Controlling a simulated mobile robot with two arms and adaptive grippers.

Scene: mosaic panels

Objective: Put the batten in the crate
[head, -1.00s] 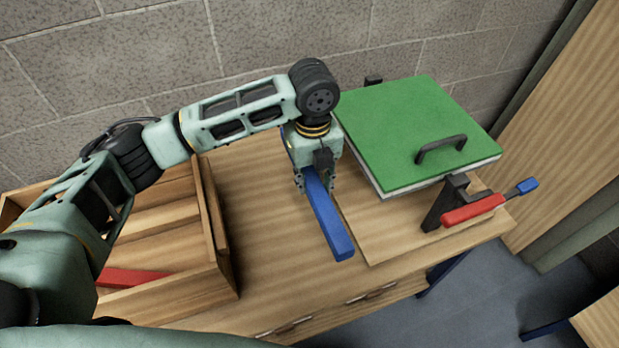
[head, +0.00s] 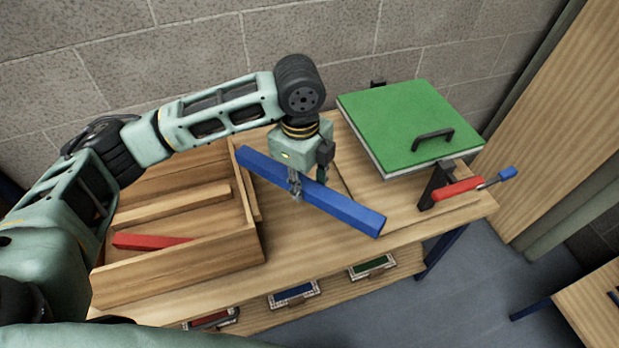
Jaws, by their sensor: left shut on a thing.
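A long blue batten (head: 346,211) is held in my left gripper (head: 296,190) above the wooden table, in the head view. The gripper points down and is shut around the batten near its middle. The batten slants from upper left to lower right, and its left end is close to the crate's right wall. The open wooden crate (head: 178,274) stands at the left of the table. A red bar (head: 150,241) lies in it. My left arm hides part of the crate's left side. My right gripper is not in view.
A green board with a black handle (head: 402,128) lies at the back right. A clamp with a red grip (head: 457,188) sits at its front. Small framed panels (head: 293,294) lie on a shelf below. The tabletop (head: 300,240) between crate and board is mostly clear.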

